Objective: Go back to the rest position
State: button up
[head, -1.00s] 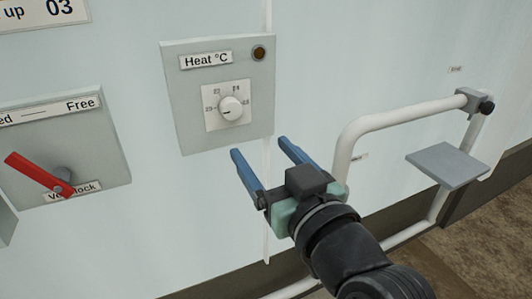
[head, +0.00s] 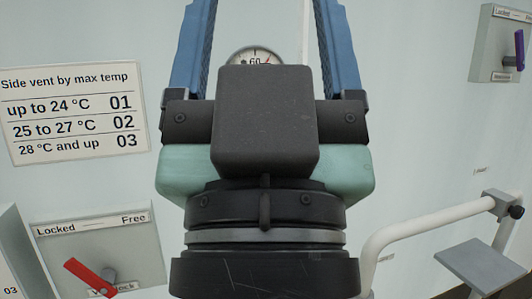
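My gripper (head: 262,25) is large and close in the middle of the head view, pointing up. Its two blue fingers stand wide apart, with nothing seen between them except the wall and a gauge behind; the fingertips run out of the top of the picture. The gripper's dark housing and green body hide the middle of the wall, and the Heat °C panel does not show.
A round gauge (head: 253,54) is partly hidden behind my gripper. A vent notice (head: 75,112) hangs at left, above a panel with a red lever (head: 90,277). A purple lever (head: 520,48) is at upper right. A white pipe (head: 425,228) and grey plate (head: 482,265) are at lower right.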

notch_tip(320, 180, up, 13)
jog(key=p, duration=1)
jog(key=shift+p, duration=0.35)
